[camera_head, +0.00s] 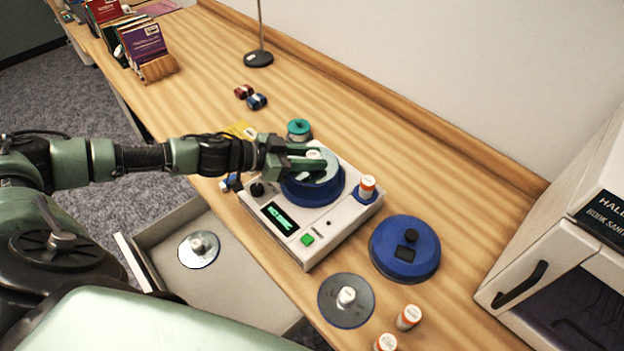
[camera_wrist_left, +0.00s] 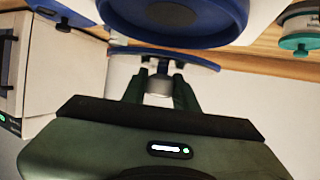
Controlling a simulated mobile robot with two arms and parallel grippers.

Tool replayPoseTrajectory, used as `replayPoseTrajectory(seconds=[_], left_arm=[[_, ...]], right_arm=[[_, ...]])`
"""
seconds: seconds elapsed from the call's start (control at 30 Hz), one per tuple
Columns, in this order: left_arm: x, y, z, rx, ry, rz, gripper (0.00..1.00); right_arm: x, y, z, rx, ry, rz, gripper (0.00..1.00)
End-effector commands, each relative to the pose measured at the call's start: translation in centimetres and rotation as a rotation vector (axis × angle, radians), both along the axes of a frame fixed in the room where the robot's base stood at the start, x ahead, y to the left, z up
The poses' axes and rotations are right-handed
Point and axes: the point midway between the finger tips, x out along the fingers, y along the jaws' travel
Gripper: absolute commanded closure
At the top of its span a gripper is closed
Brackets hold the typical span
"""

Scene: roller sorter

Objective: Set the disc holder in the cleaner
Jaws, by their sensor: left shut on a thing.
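The disc cleaner (camera_head: 325,226) is a white box with a lit display, a green button and a round blue well (camera_head: 303,196); the well also shows in the left wrist view (camera_wrist_left: 225,35). My left gripper (camera_head: 318,161) reaches over the well from the left. It is shut on the knob of a disc holder (camera_head: 326,175), a pale disc with a blue rim; its edge shows in the left wrist view (camera_wrist_left: 203,61). My right gripper is not in view.
A blue lid (camera_head: 418,263) with a black knob lies right of the cleaner. A dark disc with a white knob (camera_head: 358,306) lies in front; another disc (camera_head: 188,254) is in the open drawer (camera_head: 235,293). Orange-banded bottles (camera_head: 408,317) stand nearby. A cabinet (camera_head: 540,255) is at right.

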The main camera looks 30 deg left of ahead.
Motion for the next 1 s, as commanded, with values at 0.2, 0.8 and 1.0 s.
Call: replayPoseTrajectory(seconds=[0.2,0.8,1.0], left_arm=[[0.0,-0.1,-2.0,-0.001,0.001,-0.001,1.00],[0.0,0.0,-5.2,0.000,-0.001,-0.001,1.00],[0.0,0.0,-5.4,0.001,-0.001,0.000,0.49]], right_arm=[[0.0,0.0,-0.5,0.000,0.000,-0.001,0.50],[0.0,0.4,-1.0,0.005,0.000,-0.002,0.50],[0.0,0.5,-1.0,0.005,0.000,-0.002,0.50]])
